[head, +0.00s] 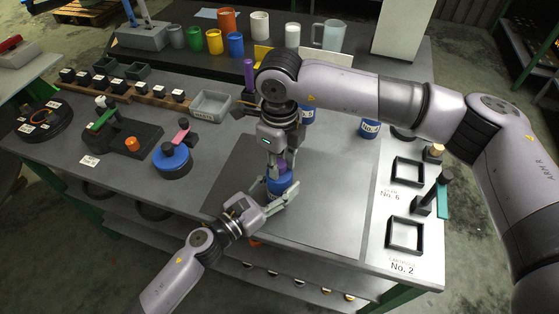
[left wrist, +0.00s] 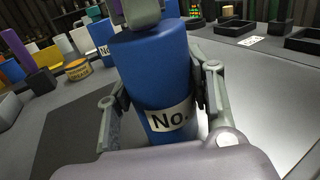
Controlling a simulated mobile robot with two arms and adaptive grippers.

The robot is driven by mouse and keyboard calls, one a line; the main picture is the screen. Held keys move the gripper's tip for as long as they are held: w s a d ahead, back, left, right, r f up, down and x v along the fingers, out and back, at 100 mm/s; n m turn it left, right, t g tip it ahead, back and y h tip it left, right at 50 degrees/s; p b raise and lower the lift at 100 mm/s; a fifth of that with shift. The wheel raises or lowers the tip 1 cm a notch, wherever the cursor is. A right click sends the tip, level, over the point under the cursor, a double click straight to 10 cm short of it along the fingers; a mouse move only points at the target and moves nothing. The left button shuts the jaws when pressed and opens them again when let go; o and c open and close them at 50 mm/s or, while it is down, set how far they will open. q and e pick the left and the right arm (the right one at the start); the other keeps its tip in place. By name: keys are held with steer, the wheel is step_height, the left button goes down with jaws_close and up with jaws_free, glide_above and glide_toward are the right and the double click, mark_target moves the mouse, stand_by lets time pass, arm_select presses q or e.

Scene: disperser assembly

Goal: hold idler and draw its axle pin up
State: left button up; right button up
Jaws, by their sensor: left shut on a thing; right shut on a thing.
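A blue cylinder with a white "No." label, which I take as the idler (head: 279,186), stands upright on the dark mat. It fills the middle of the left wrist view (left wrist: 155,70). My left gripper (head: 278,193) reaches in from below and is shut around its sides, one finger on each side. My right gripper (head: 277,162) points down just above it and is shut on a purple pin (head: 283,163) at the cylinder's top. In the left wrist view, grey fingertips cover most of the pin. I cannot tell how far the pin sits in the cylinder.
Black square frames (head: 405,235) and a green-and-black fixture (head: 443,190) are at the right. A blue round part with a pink handle (head: 172,160) and a grey bin (head: 211,105) are at the left. The mat (head: 325,215) is bare around the cylinder.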

mark_target(279, 163)
jaws_close()
step_height(279, 163, up, 3)
steer(key=shift+w+r, duration=0.1)
steer(key=shift+r, duration=0.05)
arm_select(q)
steer(key=shift+f, duration=0.1)
arm_select(e)
steer(key=shift+r, duration=0.35)
steer(key=o, duration=0.9)
jaws_free()
steer(key=shift+f, duration=0.1)
